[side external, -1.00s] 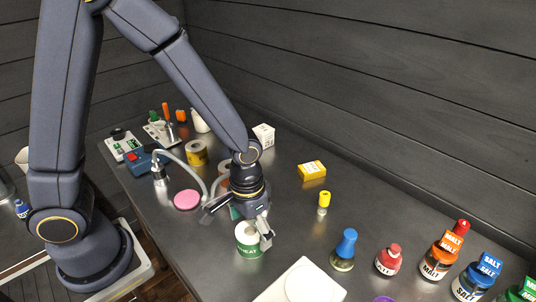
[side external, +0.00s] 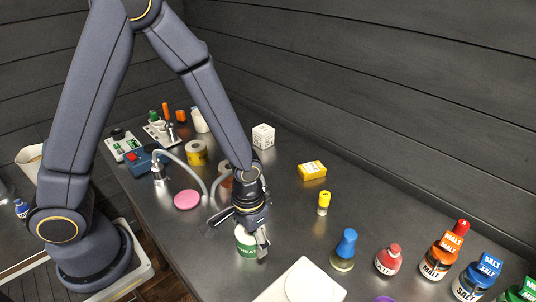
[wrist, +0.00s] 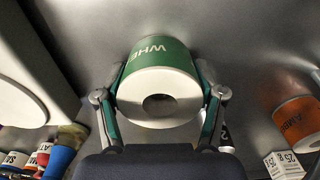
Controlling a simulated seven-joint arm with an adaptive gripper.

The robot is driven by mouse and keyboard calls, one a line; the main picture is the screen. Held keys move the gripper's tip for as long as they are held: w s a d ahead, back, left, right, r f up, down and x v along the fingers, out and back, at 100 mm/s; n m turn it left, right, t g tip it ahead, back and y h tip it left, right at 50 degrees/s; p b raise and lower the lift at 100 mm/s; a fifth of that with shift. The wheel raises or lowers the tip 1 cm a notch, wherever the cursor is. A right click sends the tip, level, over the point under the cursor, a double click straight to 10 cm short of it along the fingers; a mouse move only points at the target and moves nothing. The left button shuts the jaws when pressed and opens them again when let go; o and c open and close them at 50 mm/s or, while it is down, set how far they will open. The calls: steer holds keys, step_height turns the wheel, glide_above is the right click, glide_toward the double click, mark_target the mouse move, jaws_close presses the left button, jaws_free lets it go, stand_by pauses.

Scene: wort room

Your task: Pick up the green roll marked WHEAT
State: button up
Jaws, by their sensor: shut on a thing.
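The green roll marked WHEAT (side external: 245,246) stands upright on the dark metal table, under my gripper (side external: 252,230) in the side external view. In the wrist view the roll (wrist: 158,92) shows its white end with a dark core hole and part of its green label. My gripper's two fingers (wrist: 160,108) lie along opposite sides of the roll and are shut on it. My gripper and wrist hide part of the roll in the side external view. I see no clear gap between the roll and the table.
A white flat plate (side external: 302,284) lies just right of the roll. An orange roll (wrist: 298,122), a pink disc (side external: 187,200) and a grey hose (side external: 192,162) are near. A yellow-capped vial (side external: 324,203), blue-topped bottle (side external: 345,248) and red bottle (side external: 389,260) stand farther right.

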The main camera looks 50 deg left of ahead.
steer(key=c, duration=0.4)
steer(key=shift+o, duration=0.2)
